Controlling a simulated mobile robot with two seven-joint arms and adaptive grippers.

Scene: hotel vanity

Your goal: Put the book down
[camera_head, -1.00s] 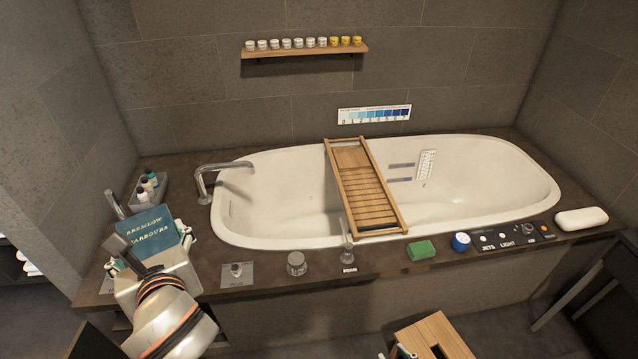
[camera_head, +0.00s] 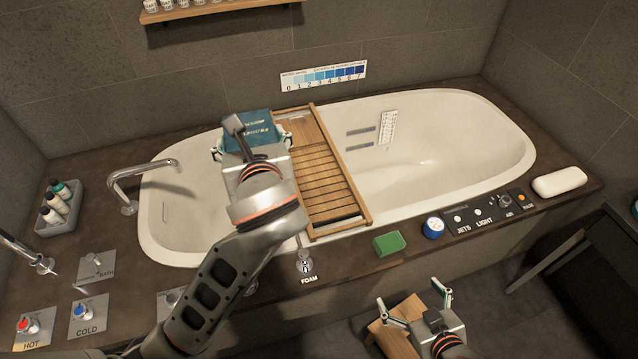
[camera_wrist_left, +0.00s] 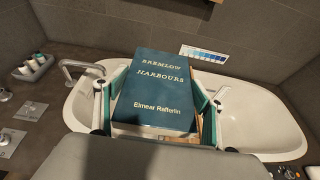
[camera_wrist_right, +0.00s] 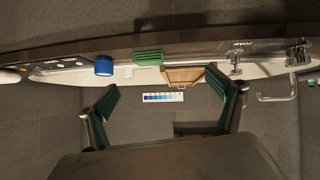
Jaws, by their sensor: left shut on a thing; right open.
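The teal book, titled "Bremlow Harbours" in the left wrist view (camera_wrist_left: 160,90), is held cover-up by my left gripper (camera_head: 250,146). The book (camera_head: 250,126) is over the bathtub, at the left edge of the wooden bath tray (camera_head: 326,190). I cannot tell whether the book touches the tray. The left fingers clasp the book's two sides. The tray lies across the tub and is partly hidden behind the book and gripper. My right gripper (camera_head: 414,303) is open and empty, low in front of the tub near a wooden stool (camera_head: 392,336).
The white bathtub (camera_head: 440,150) has a faucet (camera_head: 145,180) at its left. On the front ledge are a green sponge (camera_head: 390,243), a blue round container (camera_head: 433,227) and a control panel (camera_head: 485,215). A bottle caddy (camera_head: 60,208) stands at the left.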

